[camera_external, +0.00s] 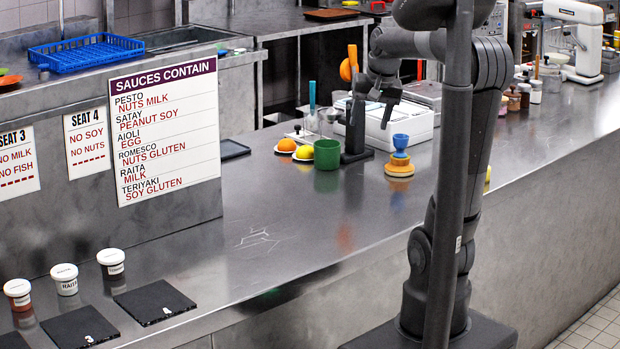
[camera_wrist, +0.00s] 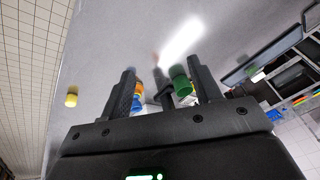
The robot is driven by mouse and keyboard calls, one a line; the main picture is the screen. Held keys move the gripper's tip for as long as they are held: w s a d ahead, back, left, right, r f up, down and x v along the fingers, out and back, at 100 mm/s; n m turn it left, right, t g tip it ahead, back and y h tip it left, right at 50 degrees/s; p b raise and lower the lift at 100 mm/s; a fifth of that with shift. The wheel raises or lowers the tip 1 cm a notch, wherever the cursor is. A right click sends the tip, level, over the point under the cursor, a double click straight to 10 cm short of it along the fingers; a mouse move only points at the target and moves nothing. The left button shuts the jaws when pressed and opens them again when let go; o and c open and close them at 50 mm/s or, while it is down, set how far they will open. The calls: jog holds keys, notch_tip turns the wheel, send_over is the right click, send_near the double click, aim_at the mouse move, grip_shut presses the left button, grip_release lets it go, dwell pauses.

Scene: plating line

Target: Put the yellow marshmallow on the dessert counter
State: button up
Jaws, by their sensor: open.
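A small yellow piece, which looks like the marshmallow (camera_external: 487,174), stands near the front edge of the steel counter (camera_external: 330,235), partly hidden behind my arm. It also shows at the left of the wrist view (camera_wrist: 71,99), outside my fingers. My gripper (camera_external: 384,104) is above the counter, open; its spread fingers (camera_wrist: 165,88) show in the wrist view with nothing held between them. It is left of the marshmallow and apart from it. No surface in view carries a label as the dessert counter, so I cannot tell which one it is.
A green cup (camera_external: 327,154), a black stand (camera_external: 355,140) and a blue, yellow and orange stack (camera_external: 399,165) stand near my gripper. Orange and yellow round items (camera_external: 303,152) sit left of the cup. A sauce sign (camera_external: 166,130) stands at left. The counter's middle is clear.

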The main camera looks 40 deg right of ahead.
jog(key=s+a+f+n+t, duration=0.1)
jog(key=s+a+f+n, duration=0.4)
jog(key=s+a, duration=0.6)
jog(key=shift+a+n+t+y, duration=0.3)
jog(key=shift+a+n+t, duration=0.1)
jog(key=shift+a+n, duration=0.95)
jog(key=shift+f, duration=0.1)
